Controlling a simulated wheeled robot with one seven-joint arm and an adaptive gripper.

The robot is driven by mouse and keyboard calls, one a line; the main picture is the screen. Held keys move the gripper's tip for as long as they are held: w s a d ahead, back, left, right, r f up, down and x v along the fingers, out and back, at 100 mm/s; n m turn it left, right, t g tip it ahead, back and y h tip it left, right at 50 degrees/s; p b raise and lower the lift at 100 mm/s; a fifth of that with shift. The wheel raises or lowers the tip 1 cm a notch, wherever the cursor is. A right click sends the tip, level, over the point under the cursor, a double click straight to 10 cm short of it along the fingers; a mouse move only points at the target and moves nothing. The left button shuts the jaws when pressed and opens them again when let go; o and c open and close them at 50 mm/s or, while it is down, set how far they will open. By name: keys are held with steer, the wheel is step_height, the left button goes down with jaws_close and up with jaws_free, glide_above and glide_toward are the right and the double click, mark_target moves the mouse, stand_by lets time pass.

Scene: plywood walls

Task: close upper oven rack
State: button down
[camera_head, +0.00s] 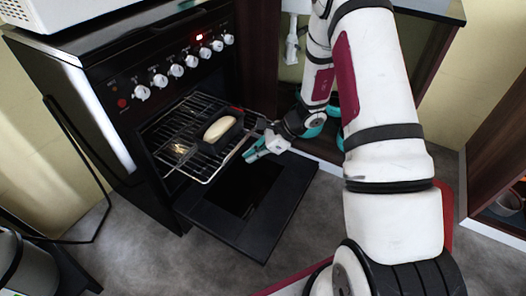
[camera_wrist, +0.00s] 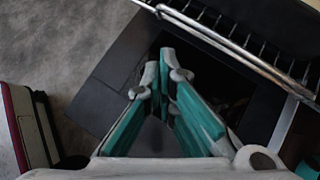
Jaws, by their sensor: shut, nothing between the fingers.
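The black oven (camera_head: 120,85) stands at the left with its door (camera_head: 245,205) folded down flat. A wire rack (camera_head: 207,179) sticks out of the oven over the door. A dark pan (camera_head: 232,132) with a pale loaf (camera_head: 219,128) is on it. I cannot tell whether another rack lies below. My gripper (camera_head: 251,153) is shut and empty, just right of the rack's front corner, above the door. In the wrist view, my gripper's fingertips (camera_wrist: 160,60) meet over the dark door (camera_wrist: 112,75), and the rack's front bar (camera_wrist: 235,48) crosses the upper right, apart from them.
A dark cabinet (camera_head: 257,55) stands right of the oven, close to my arm. Knobs (camera_head: 177,70) line the oven front. A black metal frame (camera_head: 75,150) and a grey bin (camera_head: 25,265) are at the left. The grey floor (camera_head: 150,250) in front of the door is clear.

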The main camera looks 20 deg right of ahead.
steer(key=shift+w+a+f+b, duration=0.2)
steer(key=shift+w+a, duration=0.1)
steer(key=shift+a, duration=0.4)
steer(key=shift+w+a+f+b, duration=0.1)
steer(key=shift+w+a+b, duration=0.15)
steer(key=shift+a, duration=0.5)
steer(key=shift+w+a+f+b, duration=0.15)
steer(key=shift+w+a, duration=0.2)
steer(key=shift+a, duration=0.35)
